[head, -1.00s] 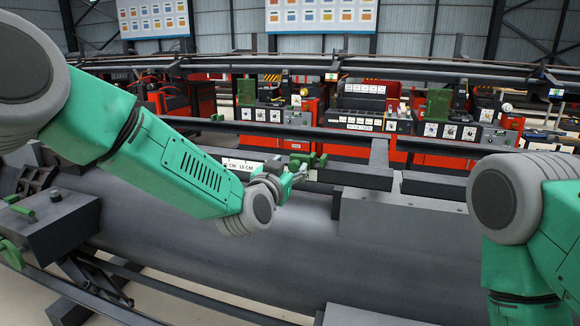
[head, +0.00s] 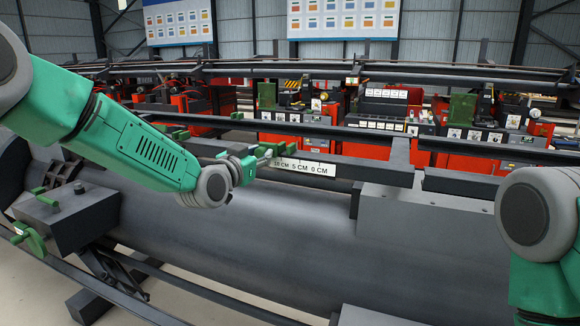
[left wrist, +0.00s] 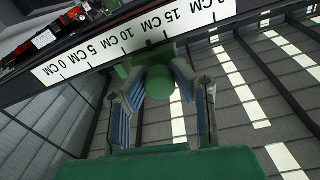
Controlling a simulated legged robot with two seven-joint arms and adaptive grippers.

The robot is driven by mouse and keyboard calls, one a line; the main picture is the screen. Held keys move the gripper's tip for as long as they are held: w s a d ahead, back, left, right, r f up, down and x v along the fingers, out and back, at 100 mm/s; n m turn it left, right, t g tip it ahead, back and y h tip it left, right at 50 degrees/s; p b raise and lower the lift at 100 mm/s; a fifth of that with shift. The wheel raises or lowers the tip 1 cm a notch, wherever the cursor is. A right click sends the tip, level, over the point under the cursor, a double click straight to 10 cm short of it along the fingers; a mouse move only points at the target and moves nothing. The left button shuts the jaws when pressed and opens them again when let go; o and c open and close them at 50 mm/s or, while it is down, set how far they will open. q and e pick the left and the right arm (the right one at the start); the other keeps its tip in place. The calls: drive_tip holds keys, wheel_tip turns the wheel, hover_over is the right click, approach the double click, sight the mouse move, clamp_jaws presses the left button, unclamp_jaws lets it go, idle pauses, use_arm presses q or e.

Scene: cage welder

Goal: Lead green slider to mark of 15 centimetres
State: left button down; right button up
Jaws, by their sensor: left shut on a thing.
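The green slider (head: 272,150) sits on the dark rail at the white centimetre scale (head: 305,166). In the head view the 10, 5 and 0 CM labels show to its right. My left gripper (head: 256,162) is at the slider and partly covers it. In the left wrist view, the left gripper's fingers (left wrist: 161,95) are closed around the rounded green knob of the slider (left wrist: 160,82). The slider is below the scale (left wrist: 135,38), around the 10 to 15 CM labels; its exact reading is unclear. My right gripper is out of view.
A large grey pipe-like body (head: 260,225) lies in front of the rail. A grey box-shaped block (head: 425,215) stands right of the scale. Green levers (head: 32,238) are on a dark block at the left. Red machines (head: 290,125) stand behind the rail.

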use_arm(q)
drive_tip(key=shift+w+a+r, duration=0.15)
drive_tip(key=shift+w+a, duration=0.05)
drive_tip(key=shift+a, duration=0.35)
drive_tip(key=shift+w+a+r, duration=0.15)
drive_tip(key=shift+w+a, duration=0.05)
drive_tip(key=shift+a, duration=0.35)
drive_tip(key=c, duration=1.3)
unclamp_jaws()
drive_tip(key=shift+d, duration=0.15)
drive_tip(key=shift+d+f, duration=0.1)
drive_tip(key=shift+f, duration=0.05)
drive_tip(key=v, duration=1.2)
